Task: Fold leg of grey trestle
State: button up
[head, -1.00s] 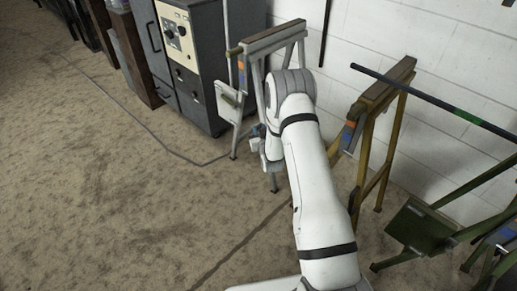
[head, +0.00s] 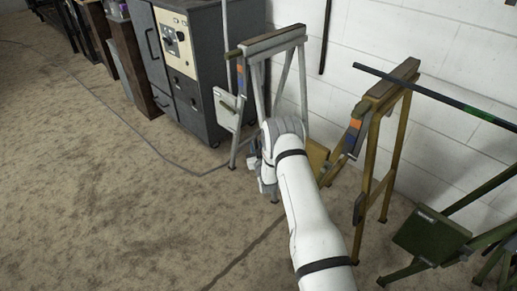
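The grey trestle (head: 272,42) stands upright near the white block wall, left of centre at the back, with a wooden top beam and splayed grey legs. Its left front leg (head: 243,132) reaches the floor. A small light-grey plate (head: 226,108) sits on its left side. My gripper (head: 256,165) is low beside the trestle's legs, at the end of my white arm. It is small and partly hidden by my wrist, so I cannot tell its opening or whether it touches a leg. My arm covers the lower right part of the trestle.
A yellow trestle (head: 383,95) stands to the right, and a green trestle (head: 432,235) is further right with a dark bar (head: 440,95) above. A dark cabinet (head: 190,75) stands behind on the left. A cable (head: 150,150) crosses the floor.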

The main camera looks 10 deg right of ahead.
jog(key=shift+w, duration=0.1)
jog(key=shift+c, duration=0.5)
grip_shut()
